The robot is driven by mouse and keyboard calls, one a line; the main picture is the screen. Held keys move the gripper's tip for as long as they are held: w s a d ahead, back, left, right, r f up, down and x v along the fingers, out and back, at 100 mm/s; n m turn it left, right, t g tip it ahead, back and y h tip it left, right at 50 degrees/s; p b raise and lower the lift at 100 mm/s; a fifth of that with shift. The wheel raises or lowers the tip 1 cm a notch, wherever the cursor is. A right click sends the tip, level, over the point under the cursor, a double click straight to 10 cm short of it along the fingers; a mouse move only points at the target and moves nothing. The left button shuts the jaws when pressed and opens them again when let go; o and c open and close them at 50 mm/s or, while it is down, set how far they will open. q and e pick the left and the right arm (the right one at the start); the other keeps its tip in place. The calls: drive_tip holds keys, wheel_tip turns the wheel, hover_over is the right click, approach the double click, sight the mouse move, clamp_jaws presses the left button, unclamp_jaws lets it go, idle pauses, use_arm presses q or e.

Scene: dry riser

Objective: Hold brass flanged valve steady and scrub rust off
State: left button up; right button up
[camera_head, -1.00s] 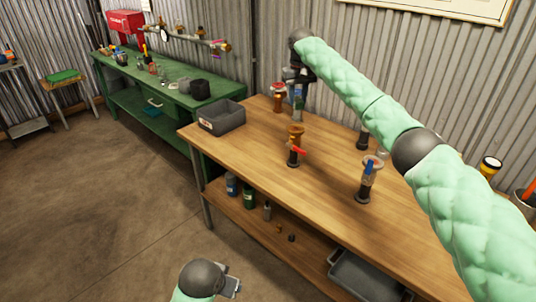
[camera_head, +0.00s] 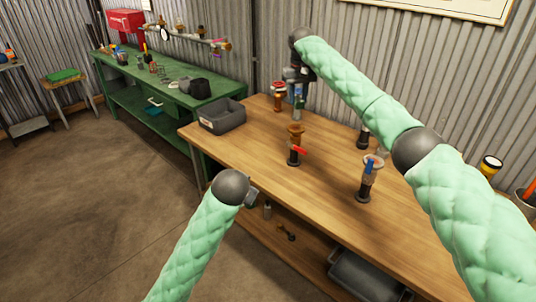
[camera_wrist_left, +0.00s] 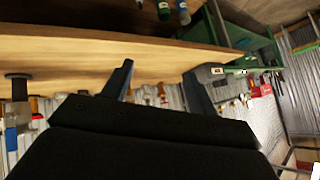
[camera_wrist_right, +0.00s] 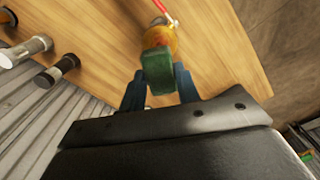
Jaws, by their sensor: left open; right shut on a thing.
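A brass-orange valve (camera_head: 296,135) with a red lever stands upright on a dark post on the wooden bench. A blue-levered flanged valve (camera_head: 368,172) stands to its right, and a red-topped one (camera_head: 279,97) at the back. My right gripper (camera_head: 297,80) is above the back of the bench, shut on a green block-like thing (camera_wrist_right: 157,68), perhaps a brush; its far end is unclear. In the right wrist view the green thing overlaps an orange-brass body (camera_wrist_right: 160,38); contact cannot be told. My left gripper (camera_head: 252,197) is open and empty by the bench's front edge.
The wooden bench (camera_head: 240,145) has a grey bin (camera_head: 222,116) at its left end. A flashlight (camera_head: 490,166) stands at the right. A lower shelf holds small items and a grey tray (camera_head: 365,275). A green workbench (camera_head: 165,90) stands behind left.

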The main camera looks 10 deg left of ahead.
use_arm(q)
drive_tip(key=w+a+r+m+t, duration=0.1)
drive_tip(key=w+r+m+t, duration=0.3)
drive_tip(key=w+r, duration=0.5)
drive_tip(key=w+r+m+t, duration=0.4)
drive_tip(key=w+m, duration=0.1)
drive_tip(key=w, duration=0.7)
drive_tip(key=w+a+r+m+t, duration=0.1)
drive_tip(key=w+r+m+t, duration=0.3)
drive_tip(key=w+r, duration=0.5)
drive_tip(key=m+g+h, duration=1.3)
drive_tip(key=m+g, duration=0.2)
drive_tip(key=m, duration=1.5)
approach(294, 158)
drive_tip(key=shift+w+a, duration=1.1)
drive_tip(key=shift+w, duration=0.05)
drive_tip(key=shift+s+f+m+g, duration=0.15)
drive_tip(key=shift+s+m+g, duration=0.2)
drive_tip(key=shift+m+g, duration=0.25)
drive_tip(key=shift+d+m, duration=0.2)
drive_tip(key=shift+m, duration=0.1)
drive_tip(key=x, duration=1.1)
drive_tip(key=shift+w+d, duration=0.3)
drive_tip(key=shift+d, duration=0.05)
